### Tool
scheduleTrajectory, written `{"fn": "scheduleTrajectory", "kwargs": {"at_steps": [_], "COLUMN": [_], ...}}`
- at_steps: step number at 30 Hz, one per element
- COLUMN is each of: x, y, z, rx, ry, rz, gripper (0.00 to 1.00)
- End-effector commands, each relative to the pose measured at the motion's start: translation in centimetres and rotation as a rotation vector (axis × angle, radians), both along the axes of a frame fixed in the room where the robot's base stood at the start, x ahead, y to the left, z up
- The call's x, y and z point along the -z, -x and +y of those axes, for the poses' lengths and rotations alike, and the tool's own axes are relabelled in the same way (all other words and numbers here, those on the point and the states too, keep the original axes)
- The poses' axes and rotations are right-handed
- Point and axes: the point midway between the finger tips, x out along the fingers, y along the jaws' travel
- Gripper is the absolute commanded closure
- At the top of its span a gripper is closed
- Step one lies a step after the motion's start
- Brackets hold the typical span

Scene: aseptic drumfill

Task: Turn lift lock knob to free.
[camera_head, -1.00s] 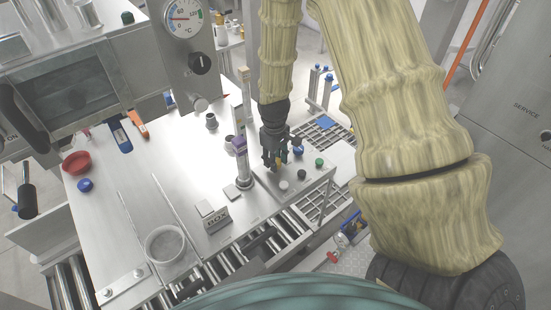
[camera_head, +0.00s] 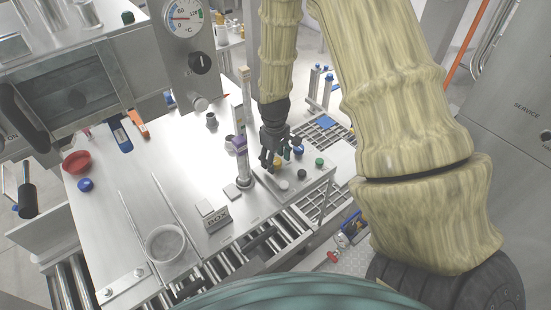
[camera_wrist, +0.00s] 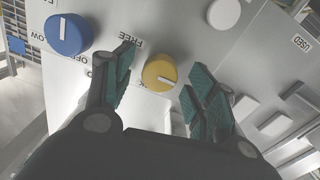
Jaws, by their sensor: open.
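The yellow knob (camera_wrist: 159,73) sits on the grey panel of the control box (camera_head: 321,179), with a pale line on its face pointing right in the wrist view. An upside-down FREE label (camera_wrist: 124,41) is above left of it; another label beside it is mostly hidden, with only a K readable. My gripper (camera_wrist: 158,62) is open, with one dark-green padded finger on each side of the knob and visible gaps between. In the head view, my gripper (camera_head: 272,162) is low over the box's left part and partly hides the knob (camera_head: 277,162).
A blue knob (camera_wrist: 69,34) with OFF and LOW labels is left of my fingers in the wrist view. A white button (camera_wrist: 224,13) is at upper right. In the head view, a green button (camera_head: 320,162) is on the box, and a purple-banded post (camera_head: 241,148) stands close left.

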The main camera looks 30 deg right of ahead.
Motion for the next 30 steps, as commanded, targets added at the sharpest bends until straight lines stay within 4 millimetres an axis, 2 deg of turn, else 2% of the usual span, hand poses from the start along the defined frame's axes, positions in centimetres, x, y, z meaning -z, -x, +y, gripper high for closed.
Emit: {"fn": "scheduleTrajectory", "kwargs": {"at_steps": [5,21,30], "x": [-1.4,-9.1,-11.6], "y": [-0.1,-0.1,0.0], "z": [0.0,0.3,0.3], "rx": [0.000,0.000,0.000], "ry": [0.001,0.000,0.000], "rz": [-0.002,-0.003,-0.001], "gripper": [0.44,0.44,0.44]}}
